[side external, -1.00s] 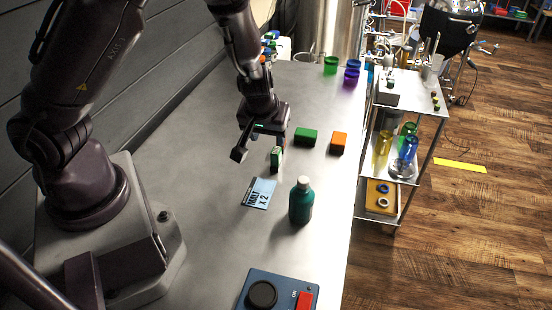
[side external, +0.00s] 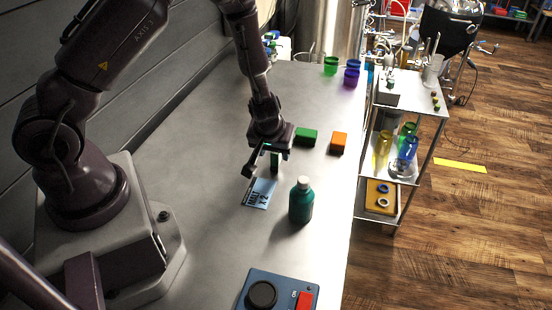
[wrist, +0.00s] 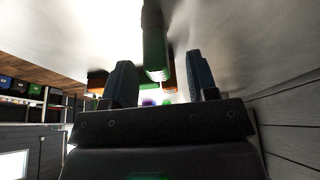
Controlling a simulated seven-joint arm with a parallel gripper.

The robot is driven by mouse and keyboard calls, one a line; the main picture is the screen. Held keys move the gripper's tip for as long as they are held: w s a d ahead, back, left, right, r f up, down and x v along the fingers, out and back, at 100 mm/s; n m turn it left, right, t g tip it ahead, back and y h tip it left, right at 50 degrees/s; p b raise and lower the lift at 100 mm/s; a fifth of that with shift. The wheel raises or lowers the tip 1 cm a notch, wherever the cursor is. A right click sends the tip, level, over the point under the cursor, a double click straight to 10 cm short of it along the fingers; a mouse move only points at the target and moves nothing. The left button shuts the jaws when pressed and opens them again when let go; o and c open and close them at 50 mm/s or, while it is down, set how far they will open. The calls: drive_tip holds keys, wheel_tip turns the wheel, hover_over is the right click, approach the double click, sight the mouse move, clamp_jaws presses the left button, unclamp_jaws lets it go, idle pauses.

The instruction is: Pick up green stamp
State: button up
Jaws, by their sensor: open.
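A second, wider green block (side external: 306,137) lies further back; I cannot tell for certain which one is the stamp. In the wrist view a green block (wrist: 155,55) shows between the two spread fingers of my gripper (wrist: 160,68), with clear gaps on both sides.
An orange block (side external: 339,142) lies right of the wider green block. A blue card (side external: 259,193) and a teal bottle (side external: 301,203) with a white cap are in front. A blue button box (side external: 276,289) sits at the near edge. Cups (side external: 351,77) stand at the back.

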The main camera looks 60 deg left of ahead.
sight(277, 155)
drive_tip(key=x, duration=0.3)
drive_tip(key=shift+w+f, duration=0.1)
drive_tip(key=shift+c, duration=0.2)
clamp_jaws()
drive_tip(key=shift+r, duration=5.05)
